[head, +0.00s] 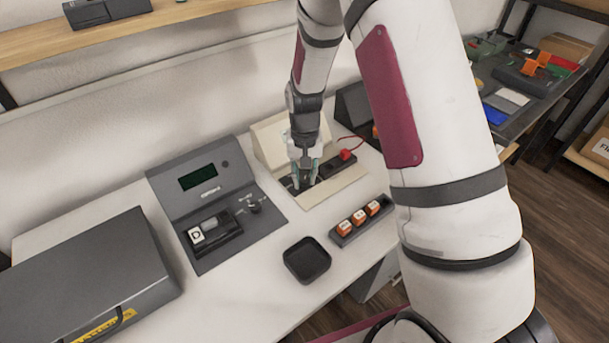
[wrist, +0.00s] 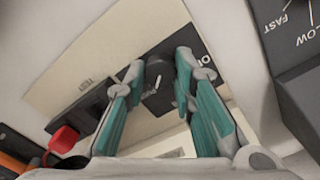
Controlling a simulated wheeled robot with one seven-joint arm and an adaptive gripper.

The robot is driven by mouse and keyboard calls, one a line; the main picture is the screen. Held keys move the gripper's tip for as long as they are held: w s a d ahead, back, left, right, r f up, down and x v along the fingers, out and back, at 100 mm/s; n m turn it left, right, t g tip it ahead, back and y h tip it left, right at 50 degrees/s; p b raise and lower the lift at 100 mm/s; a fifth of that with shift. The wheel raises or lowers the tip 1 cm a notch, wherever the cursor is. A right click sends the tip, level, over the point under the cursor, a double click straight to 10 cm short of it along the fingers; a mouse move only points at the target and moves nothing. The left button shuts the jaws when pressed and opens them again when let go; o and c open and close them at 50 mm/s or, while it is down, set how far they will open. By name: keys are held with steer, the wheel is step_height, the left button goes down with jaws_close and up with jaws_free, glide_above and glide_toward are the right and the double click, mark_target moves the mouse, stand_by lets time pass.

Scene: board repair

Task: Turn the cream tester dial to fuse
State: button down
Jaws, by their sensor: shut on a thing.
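The cream tester (head: 275,146) stands on the white bench in the head view, with my arm in front of it. In the wrist view its cream panel (wrist: 125,50) fills the upper middle. Its dark dial (wrist: 158,98) with a white pointer line sits between my teal fingers. My gripper (wrist: 161,66), also in the head view (head: 305,182), is shut on the dial from both sides. A dark label by the dial is partly covered by a finger; only "O" reads clearly. A "TEST" marking shows upside down on the panel. I see no "fuse" word.
A dark unit marked "FAST" and "LOW" (wrist: 298,60) is close by. A grey tester (head: 215,200), black tray (head: 307,260) and rack of orange blocks (head: 358,220) stand around.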

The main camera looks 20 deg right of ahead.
mark_target(305, 179)
steer(key=shift+m, duration=0.9)
steer(key=c, duration=1.3)
jaws_free()
steer(key=shift+c, duration=0.2)
step_height(305, 179, up, 12)
